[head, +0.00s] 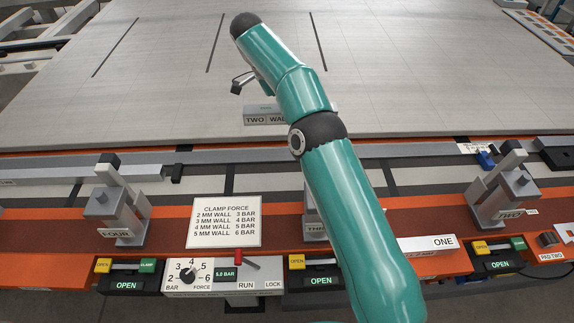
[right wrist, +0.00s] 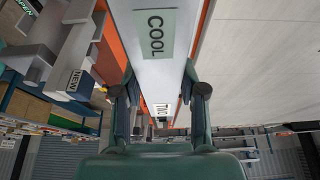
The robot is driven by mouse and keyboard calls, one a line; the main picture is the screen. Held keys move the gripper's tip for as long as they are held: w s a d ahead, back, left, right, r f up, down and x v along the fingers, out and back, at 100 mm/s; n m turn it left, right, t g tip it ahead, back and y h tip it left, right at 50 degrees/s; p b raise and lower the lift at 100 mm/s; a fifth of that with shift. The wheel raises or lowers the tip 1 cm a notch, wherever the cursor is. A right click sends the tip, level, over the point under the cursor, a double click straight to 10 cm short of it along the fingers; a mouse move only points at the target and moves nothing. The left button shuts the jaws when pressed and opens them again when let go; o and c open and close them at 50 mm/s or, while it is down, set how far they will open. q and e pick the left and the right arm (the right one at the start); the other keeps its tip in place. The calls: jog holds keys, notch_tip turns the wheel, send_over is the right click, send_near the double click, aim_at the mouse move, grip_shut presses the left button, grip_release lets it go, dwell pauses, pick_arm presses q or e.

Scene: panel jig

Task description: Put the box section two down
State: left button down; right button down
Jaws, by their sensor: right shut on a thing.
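Box section two (head: 259,107) is a grey bar with a "TWO WALL" label on its near face. In the head view it shows over the front part of the big pale panel, partly hidden behind my right arm. My right gripper (head: 241,84) is above and left of the label, mostly hidden by its own wrist. In the right wrist view, my right gripper (right wrist: 160,85) is shut on the box section (right wrist: 158,70), one finger on each side. A "COOL" label shows on its face. Whether it touches a surface below cannot be told. My left gripper is out of view.
An orange-edged jig rail with upright clamps (head: 120,208) runs along the front. The pale panel (head: 440,70) is largely clear.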

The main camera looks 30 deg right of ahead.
jog(key=shift+f, duration=9.65)
jog(key=shift+f+b, duration=0.65)
jog(key=shift+b, duration=0.3)
